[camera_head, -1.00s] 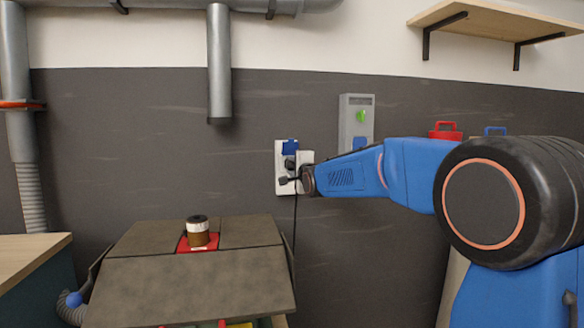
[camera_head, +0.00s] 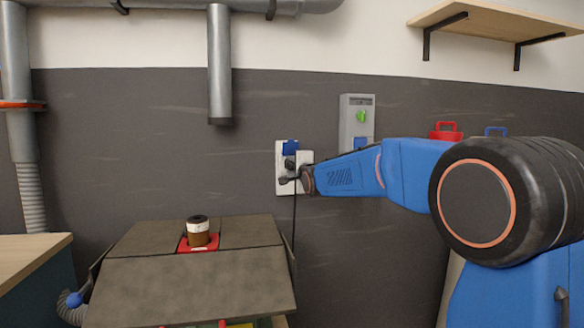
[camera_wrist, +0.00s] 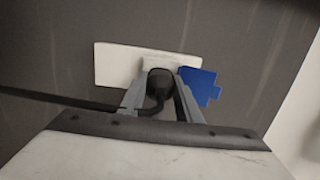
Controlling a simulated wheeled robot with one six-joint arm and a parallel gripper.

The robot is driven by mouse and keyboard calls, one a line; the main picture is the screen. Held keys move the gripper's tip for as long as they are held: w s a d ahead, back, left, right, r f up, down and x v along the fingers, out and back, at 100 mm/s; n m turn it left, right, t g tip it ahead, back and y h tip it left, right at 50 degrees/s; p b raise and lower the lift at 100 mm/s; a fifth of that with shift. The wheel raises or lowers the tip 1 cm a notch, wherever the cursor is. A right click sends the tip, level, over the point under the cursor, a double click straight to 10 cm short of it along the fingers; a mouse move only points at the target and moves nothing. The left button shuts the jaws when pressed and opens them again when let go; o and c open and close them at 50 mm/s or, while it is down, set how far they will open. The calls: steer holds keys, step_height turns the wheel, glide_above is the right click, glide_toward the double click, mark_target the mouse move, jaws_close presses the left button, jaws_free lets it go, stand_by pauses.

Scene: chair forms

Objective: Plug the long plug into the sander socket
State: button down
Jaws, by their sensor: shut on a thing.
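A white wall socket plate (camera_head: 280,185) with a blue cover (camera_head: 290,147) at its top is on the dark wall. It also shows in the wrist view (camera_wrist: 113,66), with the blue cover (camera_wrist: 200,88) at the right. My gripper (camera_head: 288,180) is at the plate's front. In the wrist view my gripper (camera_wrist: 158,92) is shut on a black plug (camera_wrist: 160,80), which faces a raised white part of the plate. A black cord (camera_wrist: 60,99) runs left from the plug. I cannot tell how deep the plug sits, as its front is hidden.
A grey wall box (camera_head: 350,110) with a green knob is right of the plate. A grey pipe (camera_head: 220,70) hangs above left, and a wooden shelf (camera_head: 490,22) is at upper right.

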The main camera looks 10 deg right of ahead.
steer(key=shift+w, duration=0.5)
stand_by(0.8)
steer(key=c, duration=1.4)
jaws_free()
steer(key=shift+o, duration=1)
steer(key=shift+r, duration=0.1)
steer(key=shift+r, duration=0.15)
steer(key=s+d, duration=0.2)
steer(key=s, duration=1.5)
steer(key=s+d+f+n+g, duration=0.1)
steer(key=s+f+n+g, duration=0.3)
steer(key=s+f, duration=0.6)
steer(key=s+d+f+n+g+h, duration=0.1)
steer(key=s+f+n+g, duration=0.3)
steer(key=s, duration=1.5)
steer(key=s+d+f+n+g, duration=0.3)
steer(key=s+f+n+g, duration=0.2)
steer(key=s+f, duration=0.9)
step_height(320, 180, down, 4)
steer(key=n, duration=0.3)
steer(key=shift+s+f+n+h, duration=0.15)
steer(key=shift+s+n+h, duration=0.25)
